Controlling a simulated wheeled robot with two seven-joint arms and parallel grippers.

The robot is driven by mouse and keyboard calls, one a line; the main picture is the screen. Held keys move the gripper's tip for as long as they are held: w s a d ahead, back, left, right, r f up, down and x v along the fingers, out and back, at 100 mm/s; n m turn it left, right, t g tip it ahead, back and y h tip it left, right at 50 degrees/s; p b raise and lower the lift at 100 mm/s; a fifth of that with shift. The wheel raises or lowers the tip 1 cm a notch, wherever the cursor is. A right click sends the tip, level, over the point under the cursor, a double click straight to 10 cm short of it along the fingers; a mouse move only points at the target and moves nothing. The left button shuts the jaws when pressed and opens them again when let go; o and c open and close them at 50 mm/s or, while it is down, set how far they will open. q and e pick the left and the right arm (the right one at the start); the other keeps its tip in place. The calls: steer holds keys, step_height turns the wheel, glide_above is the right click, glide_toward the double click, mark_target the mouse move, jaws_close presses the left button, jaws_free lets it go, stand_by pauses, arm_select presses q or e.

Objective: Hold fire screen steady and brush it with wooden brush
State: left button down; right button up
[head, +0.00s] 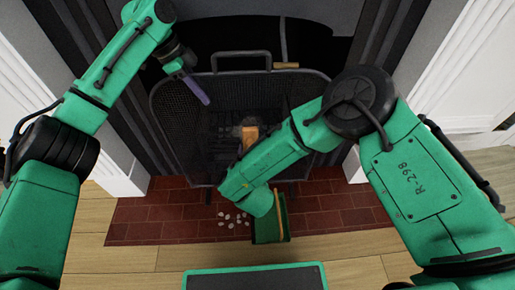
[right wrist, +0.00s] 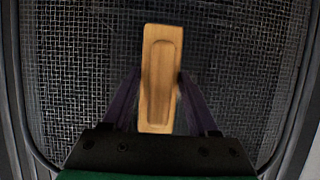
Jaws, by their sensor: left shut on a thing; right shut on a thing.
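The black mesh fire screen (head: 178,130) stands upright in front of the fireplace, with a loop handle on its top edge. Its mesh (right wrist: 75,80) fills the right wrist view. My left gripper (head: 197,90) is shut at the screen's upper left edge, its purple fingers pointing down across the mesh. My right gripper (right wrist: 158,105) is shut on the wooden brush (right wrist: 160,78), held in front of the mesh. The brush also shows in the head view (head: 250,133) near the screen's middle. My right forearm hides the screen's lower right part; the brush's bristles are hidden.
Several pale bits (head: 232,218) lie on the red brick hearth (head: 160,215) below the screen. A green box-like item (head: 271,229) stands beside them, partly behind my right arm. A rod with a wooden end (head: 285,65) is at the screen's top. White surround panels flank the fireplace.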

mark_target(250, 143)
steer(key=shift+a+r, duration=1)
steer(key=shift+a, duration=2.2)
steer(key=shift+w+d, duration=0.2)
steer(key=shift+d, duration=3.5)
steer(key=shift+d+r, duration=0.9)
steer(key=shift+d, duration=2.2)
steer(key=shift+a, duration=3.7)
steer(key=a, duration=0.6)
steer(key=shift+s+a, duration=0.15)
steer(key=shift+s, duration=0.1)
steer(key=s, duration=0.6)
